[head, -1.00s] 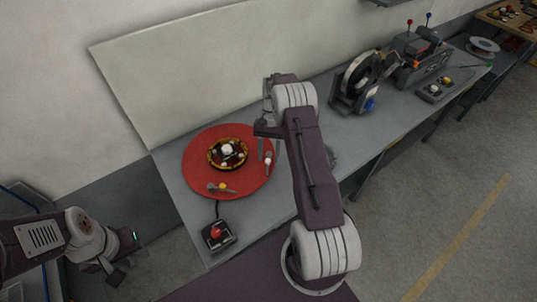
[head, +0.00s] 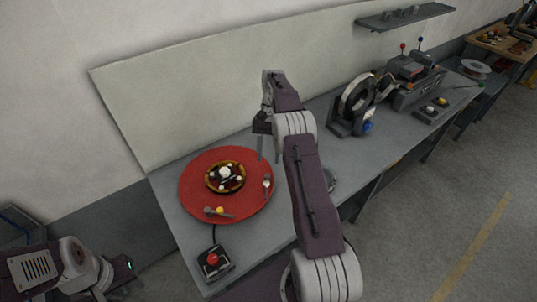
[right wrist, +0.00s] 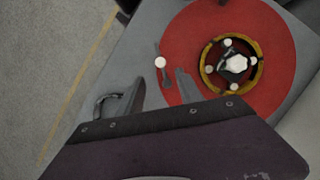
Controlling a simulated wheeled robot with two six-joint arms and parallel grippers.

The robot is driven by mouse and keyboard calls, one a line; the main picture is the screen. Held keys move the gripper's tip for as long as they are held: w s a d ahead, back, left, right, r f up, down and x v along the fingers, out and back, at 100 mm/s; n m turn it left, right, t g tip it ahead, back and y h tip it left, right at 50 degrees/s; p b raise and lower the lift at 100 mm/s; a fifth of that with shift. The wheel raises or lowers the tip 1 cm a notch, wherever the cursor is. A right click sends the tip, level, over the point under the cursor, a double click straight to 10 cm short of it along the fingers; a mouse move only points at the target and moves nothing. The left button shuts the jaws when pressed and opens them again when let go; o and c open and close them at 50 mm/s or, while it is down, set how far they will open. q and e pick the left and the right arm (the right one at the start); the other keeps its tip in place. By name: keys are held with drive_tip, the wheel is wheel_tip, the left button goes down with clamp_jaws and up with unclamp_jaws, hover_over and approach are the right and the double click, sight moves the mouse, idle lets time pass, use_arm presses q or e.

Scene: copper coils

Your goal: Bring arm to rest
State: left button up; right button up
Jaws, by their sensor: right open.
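My right arm reaches over the bench in the head view. Its gripper (head: 267,148) points down above the far right edge of the red round plate (head: 195,190). In the right wrist view the two fingers (right wrist: 158,90) are well apart with nothing between them. A yellow-black ring with white knobs (head: 225,177) sits on the plate; it also shows in the right wrist view (right wrist: 256,72). My left gripper (head: 112,288) is low at the left, partly cut off by the frame edge, and its fingers are unclear.
Two small knobbed tools lie on the plate, one white-tipped (head: 267,184) and one yellow-tipped (head: 218,212). A red-button box (head: 213,262) stands at the bench's near edge. A wheel-shaped machine (head: 354,103) stands to the right. A wall shelf (head: 405,17) is above.

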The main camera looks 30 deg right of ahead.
drive_tip(key=s+a+r+n+t+h+b, duration=0.1)
drive_tip(key=s+a+r+n+b, duration=0.25)
drive_tip(key=a+r, duration=0.7)
drive_tip(key=s+a+f+n+t, duration=0.1)
drive_tip(key=s+a+f+n, duration=0.1)
drive_tip(key=s+f, duration=0.5)
drive_tip(key=s+a+f+n+t+h, duration=0.1)
drive_tip(key=s+a+f+n+t, duration=0.1)
drive_tip(key=s+f, duration=0.5)
drive_tip(key=shift+s+a+f+t+h, duration=0.15)
drive_tip(key=shift+s+f+t+h, duration=0.2)
drive_tip(key=shift+s, duration=0.3)
drive_tip(key=shift+s, duration=0.1)
